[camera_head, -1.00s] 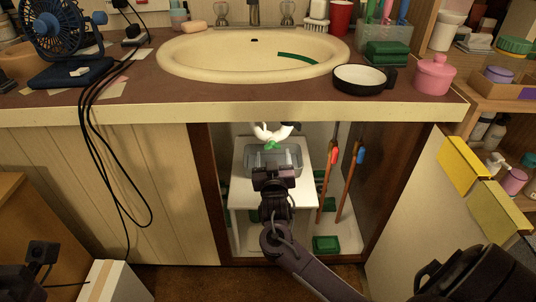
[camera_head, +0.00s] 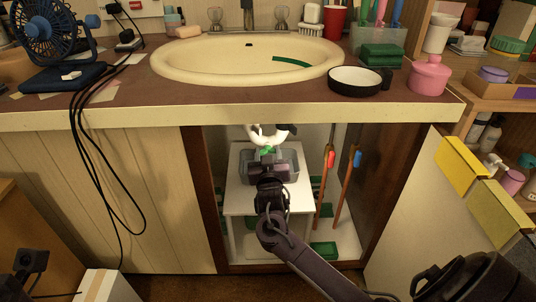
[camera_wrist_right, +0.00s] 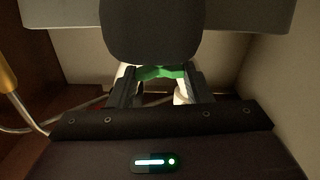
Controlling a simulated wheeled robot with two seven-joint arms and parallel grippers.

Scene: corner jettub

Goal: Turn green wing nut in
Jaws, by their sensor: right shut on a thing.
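The green wing nut (camera_head: 265,150) sits just below the curved white drain pipe (camera_head: 267,137) under the sink, inside the open cabinet. It also shows in the right wrist view (camera_wrist_right: 162,72), between the two dark fingers. My right gripper (camera_head: 267,156) reaches into the cabinet from the front and is shut on the wing nut. In the right wrist view a dark rounded shape hides part of the nut and pipe. My left gripper (camera_head: 30,262) seems to be the dark shape at the lower left, far from the nut; its fingers are not clear.
A grey translucent bin (camera_head: 290,165) stands on a white stand (camera_head: 240,197) below the pipe. Red- and blue-gripped tools (camera_head: 331,160) lean to the right of it. The cabinet's walls and the counter edge (camera_head: 230,115) frame the opening. A white cabinet door (camera_head: 420,220) stands open at right.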

